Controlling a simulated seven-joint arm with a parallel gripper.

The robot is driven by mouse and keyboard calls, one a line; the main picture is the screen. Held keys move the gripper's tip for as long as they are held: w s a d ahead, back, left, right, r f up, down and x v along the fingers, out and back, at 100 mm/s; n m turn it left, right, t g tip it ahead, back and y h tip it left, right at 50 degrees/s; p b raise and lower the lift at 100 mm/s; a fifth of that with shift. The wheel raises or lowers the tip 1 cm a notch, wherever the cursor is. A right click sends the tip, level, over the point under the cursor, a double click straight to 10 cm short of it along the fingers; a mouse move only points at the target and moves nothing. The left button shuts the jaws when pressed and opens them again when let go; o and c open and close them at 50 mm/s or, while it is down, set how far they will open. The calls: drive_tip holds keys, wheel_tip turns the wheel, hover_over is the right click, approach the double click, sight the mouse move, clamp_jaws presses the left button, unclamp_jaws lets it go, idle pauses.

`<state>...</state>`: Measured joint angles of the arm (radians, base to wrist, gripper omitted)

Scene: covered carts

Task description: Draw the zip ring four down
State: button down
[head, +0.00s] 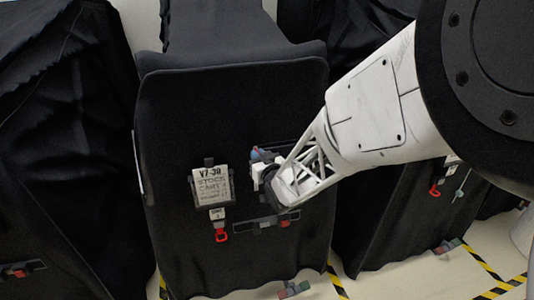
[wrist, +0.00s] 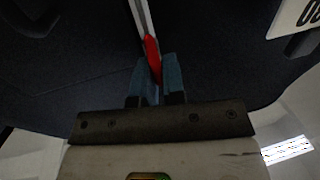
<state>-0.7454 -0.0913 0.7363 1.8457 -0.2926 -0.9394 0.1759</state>
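The covered cart's black front (head: 180,110) faces me, with a worn white card reading V7-30 STOCK CART (head: 210,185). My gripper (head: 262,160) is at the cover just right of the card. In the wrist view its two blue fingers (wrist: 156,78) stand close together with a narrow red pull (wrist: 152,55), seen edge-on, between their tips. A pale strip runs up from the red pull. The fingers look shut on it; its ring shape and number cannot be read. Another red ring (head: 221,235) hangs under a small tag (head: 217,214) below the card.
A dark strip with grey and red ends (head: 260,225) crosses the cover below my gripper. Other black-covered carts stand left (head: 60,150) and right (head: 390,210). Yellow-black tape (head: 487,267) marks the floor. The card's corner shows upside down in the wrist view (wrist: 295,20).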

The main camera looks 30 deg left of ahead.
sight(254, 184)
drive_tip(key=shift+f, duration=0.1)
wheel_tip(254, 184, down, 14)
drive_tip(key=shift+f, duration=0.1)
idle(0.5)
drive_tip(key=c, duration=1.2)
unclamp_jaws()
drive_tip(key=shift+c, duration=0.2)
drive_tip(key=v, duration=0.7)
drive_tip(key=shift+s+d, duration=0.2)
drive_tip(key=shift+d, duration=0.1)
